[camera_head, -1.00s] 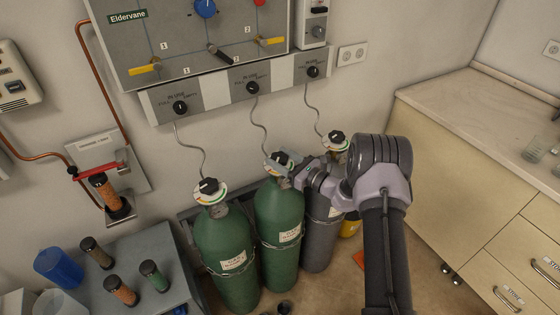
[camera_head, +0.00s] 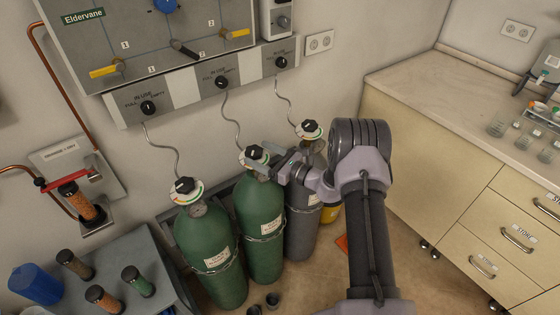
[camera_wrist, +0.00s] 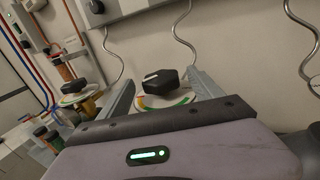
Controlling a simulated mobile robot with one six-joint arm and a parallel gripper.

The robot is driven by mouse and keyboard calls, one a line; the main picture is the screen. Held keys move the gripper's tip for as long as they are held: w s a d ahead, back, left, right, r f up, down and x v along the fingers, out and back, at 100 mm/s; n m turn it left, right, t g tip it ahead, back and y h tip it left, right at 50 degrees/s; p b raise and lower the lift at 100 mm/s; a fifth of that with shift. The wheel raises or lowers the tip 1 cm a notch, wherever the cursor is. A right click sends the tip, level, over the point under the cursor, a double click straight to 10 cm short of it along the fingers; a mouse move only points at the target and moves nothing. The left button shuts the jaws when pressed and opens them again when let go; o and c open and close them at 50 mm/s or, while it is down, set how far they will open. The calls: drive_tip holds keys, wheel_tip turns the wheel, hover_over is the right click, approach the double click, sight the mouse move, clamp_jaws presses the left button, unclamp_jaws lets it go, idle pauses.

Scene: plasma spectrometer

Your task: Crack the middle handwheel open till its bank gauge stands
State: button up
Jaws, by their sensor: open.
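The middle handwheel (camera_head: 255,152) is a black knob on a round dial with coloured bands, on top of the middle green cylinder (camera_head: 262,225). My gripper (camera_head: 262,160) reaches it from the right. In the wrist view the black knob (camera_wrist: 160,81) sits between the two grey fingers of my open gripper (camera_wrist: 158,90), with a gap showing on both sides. The dial (camera_wrist: 165,100) below it shows green and orange-red bands. Above, the wall panel has a middle bank gauge (camera_head: 221,82), a black knob-like disc; its reading is too small to tell.
A left green cylinder (camera_head: 212,260) with its own handwheel (camera_head: 185,186) and a grey cylinder (camera_head: 303,225) with another (camera_head: 309,127) stand close on either side. Thin hoses (camera_head: 235,120) rise to the panel. A bench (camera_head: 135,250) holds cartridges at left; cabinets (camera_head: 450,170) stand at right.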

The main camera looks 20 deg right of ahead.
drive_tip(key=p+v, duration=0.1)
drive_tip(key=v, duration=1.4)
drive_tip(key=shift+p, duration=0.35)
drive_tip(key=shift+r, duration=0.1)
drive_tip(key=s+a+r+n+g+b, duration=0.2)
drive_tip(key=s+a+r+n+g, duration=0.35)
drive_tip(key=a+r+n, duration=0.2)
drive_tip(key=s+a+r+n+g+b, duration=0.1)
drive_tip(key=s+a+r+n+g, duration=0.45)
drive_tip(key=a, duration=0.35)
drive_tip(key=s+r+n+t+h+b, duration=0.1)
drive_tip(key=s+n+h, duration=0.3)
drive_tip(key=s, duration=0.5)
drive_tip(key=s+d+r+n+t+h+b, duration=0.1)
drive_tip(key=s+r+n+h, duration=0.3)
drive_tip(key=s, duration=0.4)
drive_tip(key=n+h+b, duration=0.1)
drive_tip(key=n, duration=0.1)
drive_tip(key=shift+s+d+n+t, duration=0.3)
drive_tip(key=shift+s+n+t, duration=0.1)
